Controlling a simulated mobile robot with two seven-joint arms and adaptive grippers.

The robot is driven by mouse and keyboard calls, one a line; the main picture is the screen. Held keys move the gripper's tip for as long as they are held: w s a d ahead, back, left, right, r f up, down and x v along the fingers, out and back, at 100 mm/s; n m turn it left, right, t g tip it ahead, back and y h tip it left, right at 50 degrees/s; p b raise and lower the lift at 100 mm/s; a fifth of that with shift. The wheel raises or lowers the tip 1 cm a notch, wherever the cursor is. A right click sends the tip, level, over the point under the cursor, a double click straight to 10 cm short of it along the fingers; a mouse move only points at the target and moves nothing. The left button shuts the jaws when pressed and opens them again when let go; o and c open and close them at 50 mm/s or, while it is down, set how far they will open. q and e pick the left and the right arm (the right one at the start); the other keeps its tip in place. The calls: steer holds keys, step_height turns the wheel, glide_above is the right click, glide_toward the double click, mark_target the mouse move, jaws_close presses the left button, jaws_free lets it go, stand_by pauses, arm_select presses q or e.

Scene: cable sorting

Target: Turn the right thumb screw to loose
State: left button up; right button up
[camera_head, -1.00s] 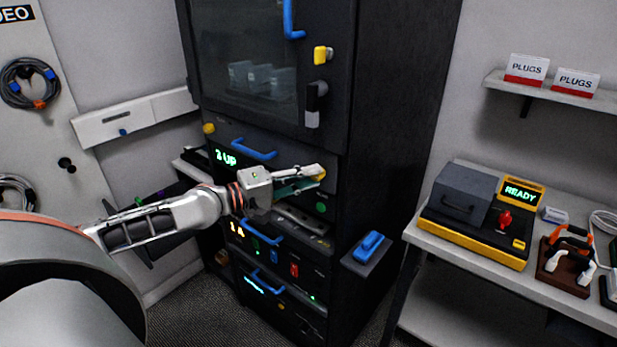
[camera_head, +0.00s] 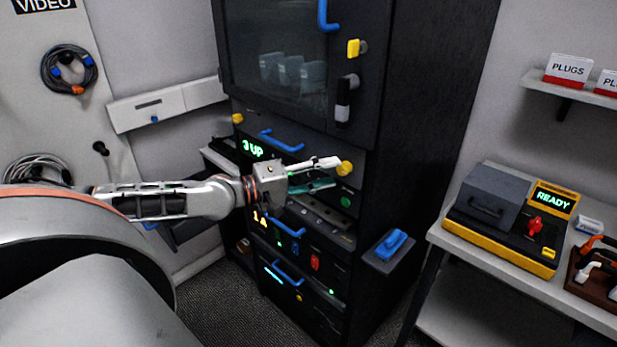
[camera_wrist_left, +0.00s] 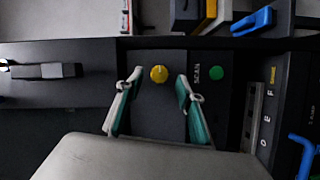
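The right thumb screw (camera_head: 345,168) is a yellow knob at the right end of the dark "3 UP" drawer front. A matching yellow knob (camera_head: 237,118) is at that drawer's left end. My left gripper (camera_head: 334,173) is open in front of the right screw, with one pale finger above and one teal finger below. In the left wrist view the right screw (camera_wrist_left: 158,74) shows a ridge and lies between the two spread fingertips, slightly beyond them. No contact is clear. My right gripper is not in view.
A blue drawer handle (camera_head: 281,141) sticks out left of my gripper. Below is the "1 A" unit with another blue handle (camera_head: 288,227). A small ledge (camera_head: 391,262) with a blue item juts out at the right. A bench (camera_head: 480,255) with a "READY" device stands farther right.

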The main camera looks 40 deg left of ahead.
arm_select(q)
steer(key=shift+v, duration=2.3)
steer(key=shift+s, duration=0.15)
